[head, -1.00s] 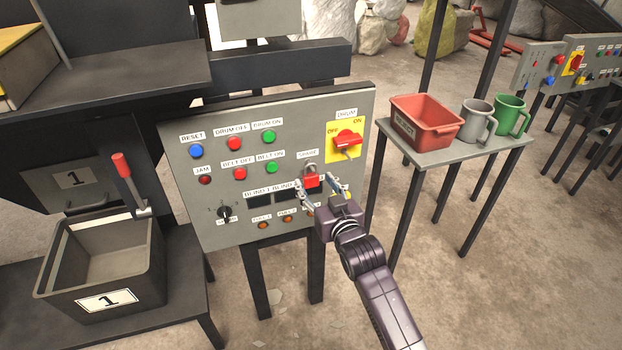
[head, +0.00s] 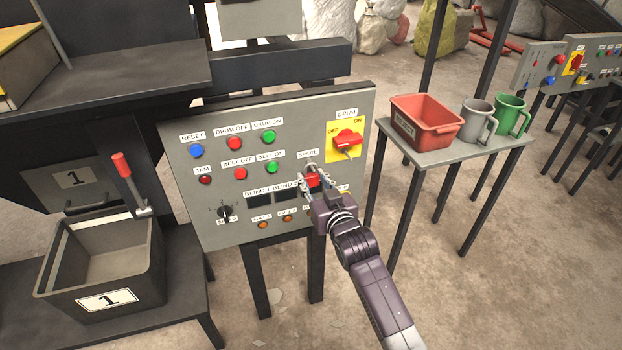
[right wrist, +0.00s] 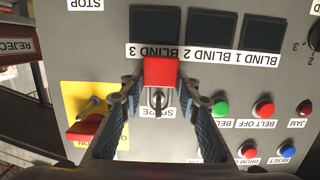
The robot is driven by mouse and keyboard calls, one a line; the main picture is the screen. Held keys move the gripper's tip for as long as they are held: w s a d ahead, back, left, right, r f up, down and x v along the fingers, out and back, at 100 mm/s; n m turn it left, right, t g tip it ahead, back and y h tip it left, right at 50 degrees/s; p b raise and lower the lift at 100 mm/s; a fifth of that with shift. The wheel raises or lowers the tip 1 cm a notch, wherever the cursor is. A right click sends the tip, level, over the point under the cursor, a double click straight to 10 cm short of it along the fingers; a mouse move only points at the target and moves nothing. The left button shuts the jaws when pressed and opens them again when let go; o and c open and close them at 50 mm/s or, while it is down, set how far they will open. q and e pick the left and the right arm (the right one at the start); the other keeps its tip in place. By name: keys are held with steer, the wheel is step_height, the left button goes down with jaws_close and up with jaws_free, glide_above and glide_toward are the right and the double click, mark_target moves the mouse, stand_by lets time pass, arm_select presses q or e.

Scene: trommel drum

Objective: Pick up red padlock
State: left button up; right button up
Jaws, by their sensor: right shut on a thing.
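The red padlock (head: 313,180) hangs at the SPARE position on the grey control panel (head: 185,225). In the right wrist view the padlock (right wrist: 160,72) shows its red body and its metal shackle, which is at the panel beside the SPARE label. My right gripper (head: 313,178) is shut on the padlock, with one finger on each side of it. The fingers also show in the right wrist view (right wrist: 160,88). The padlock is still at the panel. My left gripper is not in view.
The yellow DRUM switch plate (head: 333,154) with its red knob is up and right of the padlock. Several buttons and dark displays (head: 259,199) are near. A side table (head: 455,149) on the right holds a red bin (head: 427,121) and two mugs. A grey bin (head: 105,268) stands at left.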

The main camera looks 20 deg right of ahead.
steer(key=shift+r, duration=0.15)
steer(key=shift+r+p, duration=0.4)
steer(key=shift+p, duration=0.2)
steer(key=shift+r+p, duration=0.4)
steer(key=shift+p, duration=0.05)
steer(key=s+p, duration=0.8)
steer(key=s, duration=1)
steer(key=shift+d+f, duration=0.15)
steer(key=shift+d, duration=0.2)
steer(key=shift+r+p, duration=0.4)
steer(key=shift+p, duration=0.2)
steer(key=shift+s, duration=0.2)
